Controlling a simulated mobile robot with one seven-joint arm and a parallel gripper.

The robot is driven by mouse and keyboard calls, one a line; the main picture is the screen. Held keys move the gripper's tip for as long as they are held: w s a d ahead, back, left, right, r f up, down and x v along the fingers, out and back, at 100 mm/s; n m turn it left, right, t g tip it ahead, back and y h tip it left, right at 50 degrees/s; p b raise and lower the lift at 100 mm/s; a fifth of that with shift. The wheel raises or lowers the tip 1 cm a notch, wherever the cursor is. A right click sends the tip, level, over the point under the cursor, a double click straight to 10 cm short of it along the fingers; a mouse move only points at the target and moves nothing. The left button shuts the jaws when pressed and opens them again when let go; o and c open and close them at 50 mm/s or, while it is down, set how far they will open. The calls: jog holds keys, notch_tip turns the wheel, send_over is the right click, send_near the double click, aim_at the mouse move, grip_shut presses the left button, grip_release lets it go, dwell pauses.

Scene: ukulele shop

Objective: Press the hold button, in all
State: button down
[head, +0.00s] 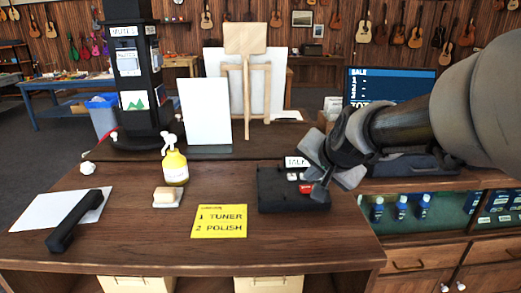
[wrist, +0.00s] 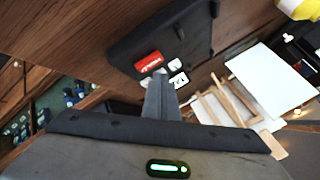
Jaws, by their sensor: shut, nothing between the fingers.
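A black desk phone base (head: 264,198) sits on the wooden counter. It has a red button (head: 305,189) and small white buttons (head: 292,177), and a sign (head: 297,161) stands at its back edge. The wrist view also shows the red button (wrist: 148,61), with markings too small to read, and a white button (wrist: 174,65). My gripper (head: 318,193) is shut and empty, pointing down at the right part of the phone. In the wrist view its fingertips (wrist: 160,78) end close beside the red button; I cannot tell whether they touch anything. The black handset (head: 75,222) lies off the base.
The handset rests partly on white paper (head: 40,210) at the left. A blue-screened register (head: 390,86) is behind my arm.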

jog(key=shift+f, duration=0.15)
jog(key=shift+f+b, duration=0.3)
jog(key=shift+b, duration=0.2)
jog(key=shift+f+b, duration=0.45)
dwell(0.5)
jog(key=shift+r, duration=0.1)
jog(key=shift+r+p, duration=0.75)
jog(key=shift+r, duration=0.05)
jog(key=shift+r+p, duration=2.05)
jog(key=shift+r, duration=0.45)
